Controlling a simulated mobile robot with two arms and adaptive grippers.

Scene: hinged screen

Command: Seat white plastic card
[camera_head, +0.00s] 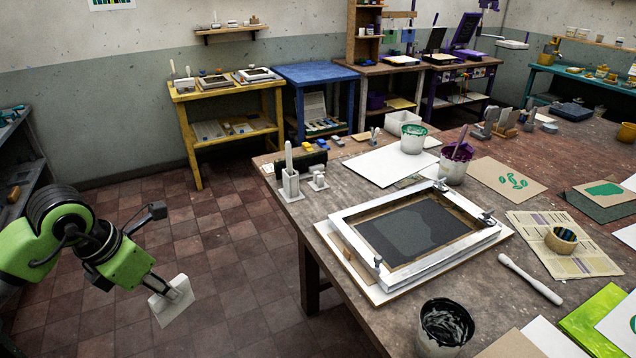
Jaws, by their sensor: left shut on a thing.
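My left gripper (168,290), on a green and black arm at the lower left, is shut on a white plastic card (167,313). The card is tilted and held over the tiled floor, left of the large worktable and apart from it. The fingers cover part of the card. A hinged screen (345,220) with a white frame and dark mesh lies low over a board on the worktable. Small white holders (290,184) stand at the table's left corner, one with an upright white piece in it. My right gripper is not in view.
The worktable (320,205) also bears a pot of black ink (445,325), a white spatula (530,279), a purple pot (455,163) and a green-stained pot (412,138). A yellow bench (228,92) stands at the back. The floor (235,260) between arm and table is clear.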

